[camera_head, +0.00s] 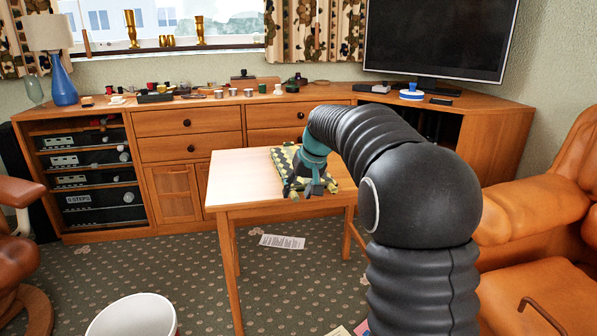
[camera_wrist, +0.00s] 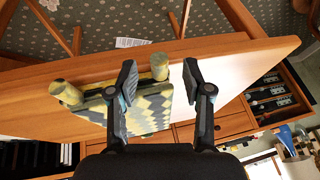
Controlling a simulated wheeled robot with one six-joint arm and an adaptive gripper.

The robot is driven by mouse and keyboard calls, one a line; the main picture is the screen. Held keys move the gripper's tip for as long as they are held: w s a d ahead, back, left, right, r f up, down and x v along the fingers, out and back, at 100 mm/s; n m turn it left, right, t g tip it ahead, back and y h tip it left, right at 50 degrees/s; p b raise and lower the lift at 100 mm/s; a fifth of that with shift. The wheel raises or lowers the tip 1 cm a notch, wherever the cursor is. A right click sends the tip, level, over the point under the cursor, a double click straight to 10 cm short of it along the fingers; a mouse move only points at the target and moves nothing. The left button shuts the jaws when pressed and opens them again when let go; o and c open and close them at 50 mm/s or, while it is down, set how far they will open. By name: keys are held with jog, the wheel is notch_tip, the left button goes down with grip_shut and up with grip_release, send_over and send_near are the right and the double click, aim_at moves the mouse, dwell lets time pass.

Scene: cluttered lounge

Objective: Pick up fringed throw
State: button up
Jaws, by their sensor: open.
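The fringed throw (camera_head: 284,158) is a folded cloth with a yellow and dark grey chevron pattern, lying on the small wooden table (camera_head: 235,175). In the wrist view the throw (camera_wrist: 153,110) lies partly between and partly left of my fingers, with rolled yellowish ends towards the table edge. My gripper (camera_head: 312,188) is open, its two fingertips (camera_wrist: 159,80) spread apart over the throw. I cannot tell whether they touch it. My arm and gripper hide part of the throw in the head view.
A long wooden cabinet (camera_head: 188,122) crowded with small items stands behind the table. An orange leather armchair (camera_head: 535,210) is on the right. A white bin (camera_head: 133,318) and a paper sheet (camera_head: 282,241) are on the carpet. The table's left part is bare.

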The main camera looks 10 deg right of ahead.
jog(key=shift+w+a+f, duration=0.1)
jog(key=shift+w+f, duration=0.15)
jog(key=shift+f, duration=0.3)
grip_shut()
jog(key=shift+r, duration=0.1)
